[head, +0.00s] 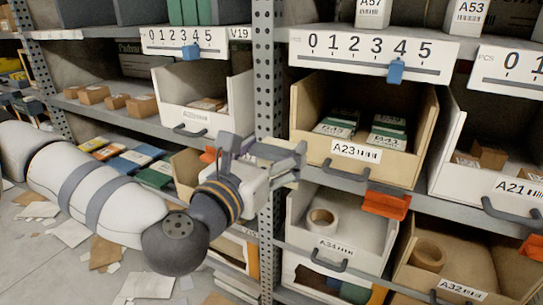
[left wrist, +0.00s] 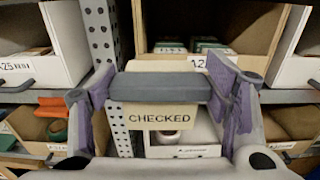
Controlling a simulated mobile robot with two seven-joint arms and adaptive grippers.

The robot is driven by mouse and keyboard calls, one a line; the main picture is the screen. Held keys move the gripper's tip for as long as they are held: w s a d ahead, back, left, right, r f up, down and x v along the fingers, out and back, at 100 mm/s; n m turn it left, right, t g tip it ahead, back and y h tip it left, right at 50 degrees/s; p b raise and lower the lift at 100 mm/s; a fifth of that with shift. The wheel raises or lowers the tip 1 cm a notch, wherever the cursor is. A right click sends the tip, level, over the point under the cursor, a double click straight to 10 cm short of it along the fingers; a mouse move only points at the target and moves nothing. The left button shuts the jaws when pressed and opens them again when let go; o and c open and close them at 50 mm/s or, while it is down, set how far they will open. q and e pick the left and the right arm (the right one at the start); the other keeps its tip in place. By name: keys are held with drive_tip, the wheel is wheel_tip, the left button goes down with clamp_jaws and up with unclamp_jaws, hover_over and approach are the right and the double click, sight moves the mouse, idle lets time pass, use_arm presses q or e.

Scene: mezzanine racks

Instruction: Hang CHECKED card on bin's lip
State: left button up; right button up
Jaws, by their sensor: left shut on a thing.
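My left gripper (head: 276,163) is in front of the rack upright, to the left of the tan bin A23 (head: 357,172). In the left wrist view its two purple-padded fingers (left wrist: 165,87) are shut on the CHECKED card (left wrist: 163,117). The card is tan with black lettering and hangs below a grey bar spanning the fingers. The tan bin (left wrist: 275,42) appears behind and above the card in that view. In the head view I cannot make out the card's lettering. Bin A23 holds several green-and-white boxes. My right gripper is not in view.
White bin A25 (head: 190,121) is left of the upright (head: 264,85), and white bin A21 (head: 465,180) is right of A23. Bins A34 (head: 330,250) and A32 (head: 440,280) sit below. An orange tag (head: 387,204) sits on the shelf edge under A23. Paper scraps litter the floor at left.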

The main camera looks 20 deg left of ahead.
use_arm(q)
drive_tip(key=shift+w+d+f+b, duration=0.1)
drive_tip(key=shift+w+f+b, duration=0.1)
drive_tip(key=shift+w+b, duration=0.25)
drive_tip(key=b, duration=0.3)
approach(305, 134)
drive_tip(key=w+d+r, duration=0.1)
drive_tip(key=w+r, duration=0.4)
drive_tip(key=w, duration=0.2)
drive_tip(key=shift+d+f+b, duration=0.15)
drive_tip(key=shift+f+b, duration=1.1)
drive_tip(key=shift+f, duration=0.55)
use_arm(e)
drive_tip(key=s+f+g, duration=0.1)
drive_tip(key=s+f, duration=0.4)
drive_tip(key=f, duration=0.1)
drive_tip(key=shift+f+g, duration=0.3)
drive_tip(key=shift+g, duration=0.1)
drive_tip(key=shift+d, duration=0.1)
use_arm(q)
drive_tip(key=o, duration=1.1)
drive_tip(key=shift+o, duration=0.2)
